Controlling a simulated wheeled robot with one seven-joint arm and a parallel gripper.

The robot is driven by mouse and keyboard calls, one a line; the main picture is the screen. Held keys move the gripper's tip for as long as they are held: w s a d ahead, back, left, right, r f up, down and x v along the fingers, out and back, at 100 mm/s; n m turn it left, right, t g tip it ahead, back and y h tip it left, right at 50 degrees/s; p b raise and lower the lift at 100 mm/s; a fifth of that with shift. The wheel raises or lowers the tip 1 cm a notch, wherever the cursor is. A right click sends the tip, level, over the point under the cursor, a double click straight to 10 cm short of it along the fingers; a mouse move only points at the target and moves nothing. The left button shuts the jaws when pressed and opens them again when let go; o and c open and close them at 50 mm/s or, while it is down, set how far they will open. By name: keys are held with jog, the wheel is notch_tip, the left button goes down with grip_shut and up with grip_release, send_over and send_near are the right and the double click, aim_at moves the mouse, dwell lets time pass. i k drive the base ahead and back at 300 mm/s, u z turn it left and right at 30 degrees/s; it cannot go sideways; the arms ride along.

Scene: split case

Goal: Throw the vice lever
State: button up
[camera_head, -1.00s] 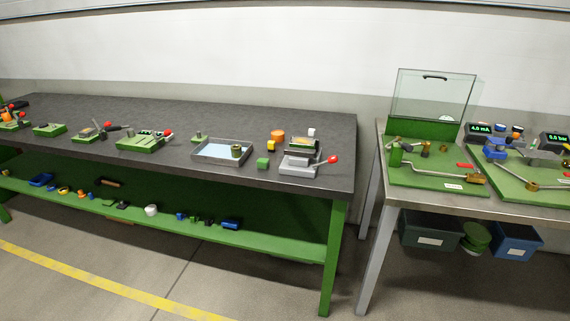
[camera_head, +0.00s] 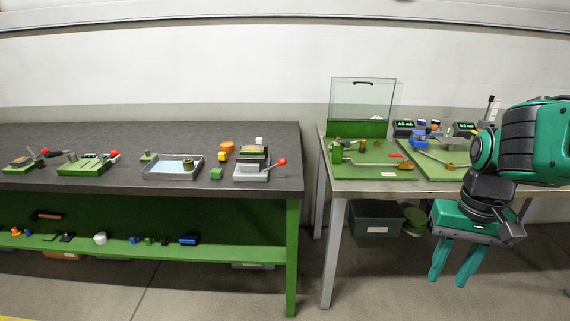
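A grey vice-like fixture (camera_head: 250,174) stands near the right end of the dark bench, with a green and yellowish piece at its top. Its lever (camera_head: 273,164) slants up to the right and ends in a red ball. Two green fixtures with red-ball levers stand further left, a nearer one (camera_head: 84,164) and a farther one (camera_head: 24,161). My gripper (camera_head: 448,281) hangs at the right, pointing down in front of the metal table, far from the vice. Its two teal fingers are apart with nothing between them.
A tray (camera_head: 174,167), a green block (camera_head: 217,174), a yellow block (camera_head: 222,156) and an orange cylinder (camera_head: 227,147) lie left of the vice. A metal table (camera_head: 345,187) with green fixture boards stands to the right, past a narrow gap. The floor in front is clear.

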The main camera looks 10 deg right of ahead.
aim_at(283, 162)
jog(key=i, duration=1.2)
jog(key=u, duration=0.1)
